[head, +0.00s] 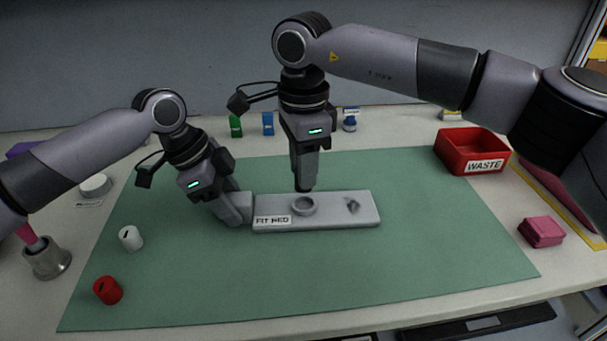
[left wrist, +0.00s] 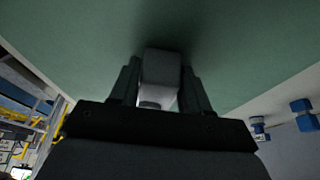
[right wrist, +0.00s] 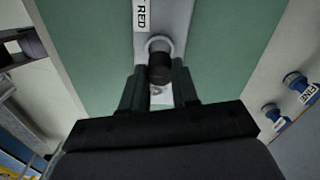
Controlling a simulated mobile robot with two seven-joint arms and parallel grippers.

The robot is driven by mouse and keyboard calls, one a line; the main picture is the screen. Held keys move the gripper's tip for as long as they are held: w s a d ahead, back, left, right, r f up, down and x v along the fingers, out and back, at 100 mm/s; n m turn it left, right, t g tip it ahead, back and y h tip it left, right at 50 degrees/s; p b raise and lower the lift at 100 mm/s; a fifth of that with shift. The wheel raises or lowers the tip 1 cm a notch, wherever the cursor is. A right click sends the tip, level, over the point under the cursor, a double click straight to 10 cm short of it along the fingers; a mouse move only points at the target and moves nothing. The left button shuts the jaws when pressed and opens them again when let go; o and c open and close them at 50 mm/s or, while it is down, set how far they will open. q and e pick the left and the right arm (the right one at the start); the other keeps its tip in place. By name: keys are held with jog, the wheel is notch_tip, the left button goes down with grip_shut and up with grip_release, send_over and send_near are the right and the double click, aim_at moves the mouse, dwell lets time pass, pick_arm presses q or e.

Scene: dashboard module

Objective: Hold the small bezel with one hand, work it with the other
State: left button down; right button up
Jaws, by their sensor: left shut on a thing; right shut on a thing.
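The small bezel (head: 330,219) is a pale grey bar lying on the green mat, labelled "FIT RED". It has a raised ring (head: 303,206) near its middle and a dark recess or mark (head: 352,205) to the right. My left gripper (head: 240,210) is shut on the bezel's left end; the grey end (left wrist: 160,68) shows between its fingers in the left wrist view. My right gripper (head: 303,185) points down over the ring, shut on a dark cylindrical piece (right wrist: 160,69). I cannot tell whether this piece touches the ring. A red knob (head: 108,290) and a white knob (head: 131,238), both slotted, stand at left.
The mat (head: 420,260) is clear in front and to the right. A red "WASTE" bin (head: 470,155) and a pink block (head: 541,232) are at right. A metal cup (head: 46,258) stands at far left. Small green (head: 236,126) and blue (head: 268,124) items stand behind.

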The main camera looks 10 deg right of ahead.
dwell(0.3)
pick_arm(q)
jog(key=shift+c, duration=2.2)
grip_release()
